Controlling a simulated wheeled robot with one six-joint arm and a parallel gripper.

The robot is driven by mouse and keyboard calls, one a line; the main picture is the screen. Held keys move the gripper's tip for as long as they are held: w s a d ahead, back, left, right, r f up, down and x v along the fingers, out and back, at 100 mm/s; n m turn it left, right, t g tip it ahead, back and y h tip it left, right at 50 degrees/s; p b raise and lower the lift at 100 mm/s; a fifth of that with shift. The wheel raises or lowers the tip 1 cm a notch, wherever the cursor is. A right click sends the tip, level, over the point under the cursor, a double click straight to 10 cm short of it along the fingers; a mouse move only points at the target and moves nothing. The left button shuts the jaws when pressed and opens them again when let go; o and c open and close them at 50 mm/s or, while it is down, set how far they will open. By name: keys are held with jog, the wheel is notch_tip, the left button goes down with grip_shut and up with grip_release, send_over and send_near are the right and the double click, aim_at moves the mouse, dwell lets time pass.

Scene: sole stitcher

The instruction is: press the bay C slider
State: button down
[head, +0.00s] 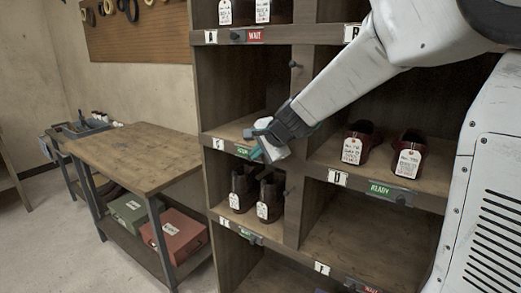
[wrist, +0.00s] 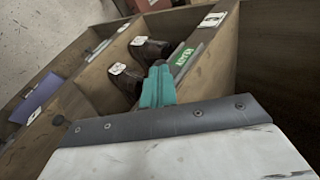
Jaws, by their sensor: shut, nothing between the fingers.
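The bay C label (head: 218,143) is on the front rail of the middle-left bay, which looks empty. Beside it is the bay C slider with a green plate (head: 243,152), partly hidden by my gripper in the head view. In the wrist view the green plate (wrist: 182,59) reads READY, on a rail near the fingertips. I cannot make out its knob. My gripper (head: 257,147) is at the front of this rail, right of the green plate. Its teal fingers (wrist: 158,82) are together and empty. Whether they touch the slider I cannot tell.
Dark tagged shoes (head: 241,188) stand in the bay below. Red-brown shoes (head: 361,144) stand in the bay to the right, above a READY slider (head: 390,192). Bay A shows WAIT (head: 254,36). Dark pegs (head: 295,64) stick out of the upright. A wooden table (head: 130,155) stands at left.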

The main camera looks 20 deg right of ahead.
jog(key=shift+w+a, duration=0.85)
jog(key=shift+w, duration=0.3)
jog(key=shift+w+a, duration=0.8)
jog(key=shift+w, duration=0.3)
jog(key=shift+s+r, duration=0.2)
jog(key=shift+r, duration=0.1)
jog(key=v, duration=1.3)
jog(key=shift+s+d, duration=0.2)
